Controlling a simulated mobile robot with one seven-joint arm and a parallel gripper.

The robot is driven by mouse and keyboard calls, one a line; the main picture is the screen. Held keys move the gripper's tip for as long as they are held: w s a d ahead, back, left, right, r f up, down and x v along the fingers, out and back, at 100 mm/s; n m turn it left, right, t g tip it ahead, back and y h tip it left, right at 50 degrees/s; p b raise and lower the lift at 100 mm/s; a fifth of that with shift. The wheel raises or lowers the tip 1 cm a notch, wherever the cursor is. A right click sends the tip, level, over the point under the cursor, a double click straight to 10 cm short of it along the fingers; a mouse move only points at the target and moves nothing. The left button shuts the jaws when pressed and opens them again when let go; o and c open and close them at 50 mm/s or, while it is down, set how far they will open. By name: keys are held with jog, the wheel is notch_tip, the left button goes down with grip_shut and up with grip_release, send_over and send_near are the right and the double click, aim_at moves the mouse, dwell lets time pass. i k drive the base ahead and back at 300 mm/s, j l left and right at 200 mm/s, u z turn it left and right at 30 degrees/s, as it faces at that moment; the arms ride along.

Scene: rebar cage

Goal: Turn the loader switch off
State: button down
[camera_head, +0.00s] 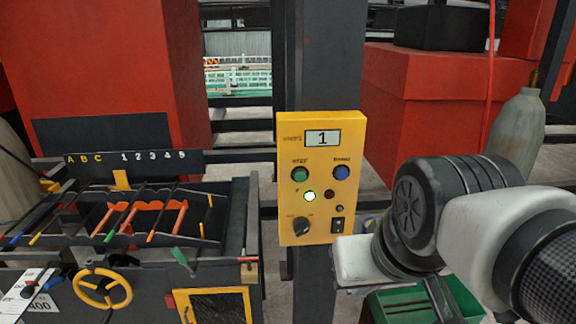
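A yellow control panel (287,211) is mounted on a dark post in the middle of the head view. Its display (323,138) reads 1. Lower down are a dark rotary knob (302,226), a small round dark control (339,208) and a black rocker switch (337,225). The labels are too small to read, so I cannot tell which control is the loader switch.
A dark machine with a yellow handwheel (102,288) and coloured rods stands at the left. A green bin (385,307) is below my arm. A grey gas cylinder (515,130) and red cabinets (405,110) stand behind. The panel's front looks unobstructed.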

aim_at(301, 225)
jog(key=u, duration=0.45)
jog(key=l+u, duration=0.15)
jog(key=u, duration=0.25)
jog(key=k+l+u, duration=0.1)
jog(key=u, duration=0.3)
jog(key=k+l+u, duration=0.1)
jog(key=u, duration=0.3)
jog(key=k+l, duration=0.1)
